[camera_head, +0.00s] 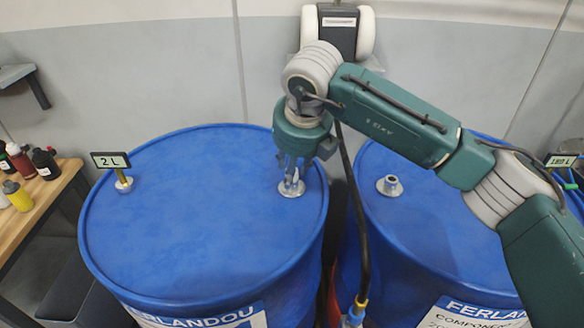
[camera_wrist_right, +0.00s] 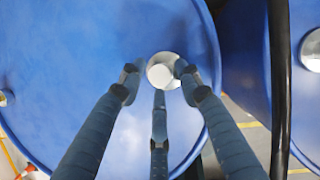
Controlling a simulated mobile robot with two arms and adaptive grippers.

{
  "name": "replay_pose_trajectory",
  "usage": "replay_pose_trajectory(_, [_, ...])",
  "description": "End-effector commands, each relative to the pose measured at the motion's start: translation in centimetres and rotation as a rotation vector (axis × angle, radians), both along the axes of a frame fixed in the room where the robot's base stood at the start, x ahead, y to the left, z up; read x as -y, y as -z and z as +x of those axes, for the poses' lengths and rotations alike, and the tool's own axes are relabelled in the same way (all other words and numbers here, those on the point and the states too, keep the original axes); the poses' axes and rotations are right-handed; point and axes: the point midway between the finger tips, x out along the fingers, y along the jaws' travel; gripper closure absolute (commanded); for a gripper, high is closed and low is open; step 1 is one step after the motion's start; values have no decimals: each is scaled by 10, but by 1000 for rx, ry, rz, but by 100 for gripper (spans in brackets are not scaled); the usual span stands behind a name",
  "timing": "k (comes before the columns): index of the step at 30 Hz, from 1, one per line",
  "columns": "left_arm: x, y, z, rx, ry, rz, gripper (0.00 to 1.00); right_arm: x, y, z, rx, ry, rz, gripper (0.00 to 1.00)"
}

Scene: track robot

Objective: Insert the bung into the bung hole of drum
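The left blue drum (camera_head: 190,220) has a round silver fitting (camera_head: 291,188) at the right side of its lid. My right gripper (camera_head: 291,172) points straight down over this fitting, its fingertips very close to it. In the right wrist view, the three fingers (camera_wrist_right: 158,78) are spaced around a pale round piece (camera_wrist_right: 159,75) at the middle of the silver disc. I cannot tell whether this piece is the bung or part of the fitting, nor whether the fingers touch it. The bung cannot be made out for certain elsewhere. My left gripper is out of view.
A second blue drum (camera_head: 430,235) stands at right with a silver fitting (camera_head: 390,185) on its lid. A "2 L" sign (camera_head: 110,160) stands on a brass fitting at left. A dark hose (camera_head: 357,220) hangs between the drums. A wooden bench (camera_head: 35,205) with bottles is at far left.

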Motion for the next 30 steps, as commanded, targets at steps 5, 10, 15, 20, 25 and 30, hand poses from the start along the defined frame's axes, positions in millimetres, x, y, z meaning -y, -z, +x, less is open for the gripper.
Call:
replay_pose_trajectory(5, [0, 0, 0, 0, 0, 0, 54, 0, -1, 0, 1, 0, 0, 54])
replay_pose_trajectory(10, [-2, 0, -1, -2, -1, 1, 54, 0, -2, 0, 1, 0, 0, 54])
replay_pose_trajectory(15, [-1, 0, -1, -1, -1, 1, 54, 2, -20, -6, 3, 0, 1, 54])
replay_pose_trajectory(20, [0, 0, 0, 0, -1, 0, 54, 5, -52, -17, 6, -1, 1, 54])
replay_pose_trajectory(25, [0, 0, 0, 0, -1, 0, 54, 9, -85, -29, 5, 0, 2, 54])
replay_pose_trajectory(30, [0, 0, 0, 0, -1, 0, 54, 12, -105, -38, 2, 0, 1, 54])
